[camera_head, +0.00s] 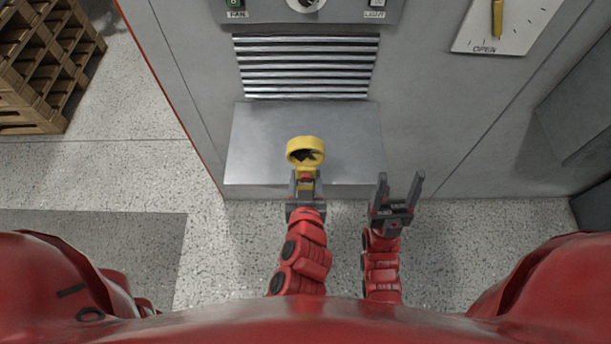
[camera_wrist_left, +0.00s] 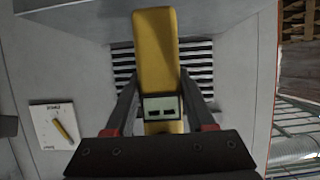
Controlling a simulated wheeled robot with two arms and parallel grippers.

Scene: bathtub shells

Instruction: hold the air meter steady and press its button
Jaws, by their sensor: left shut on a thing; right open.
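The yellow air meter (camera_head: 305,145) has a round ring head with dark vanes inside. It stands out over the grey shelf in the head view. My left gripper (camera_head: 306,175) is shut on its handle, and a small red patch shows between the fingers. In the left wrist view the meter (camera_wrist_left: 156,48) is seen along its yellow body, with a small display (camera_wrist_left: 162,107) between the fingers. The display's reading is too small to tell. My right gripper (camera_head: 400,183) is open and empty, to the right of the meter and apart from it, fingers pointing toward the cabinet.
A grey metal shelf (camera_head: 250,150) juts from the cabinet below a slatted vent (camera_head: 306,68). A panel with a FAN switch (camera_head: 235,4) and a LIGHT switch (camera_head: 377,4) is above. A dial plate (camera_head: 520,22) with a yellow pointer is at upper right.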

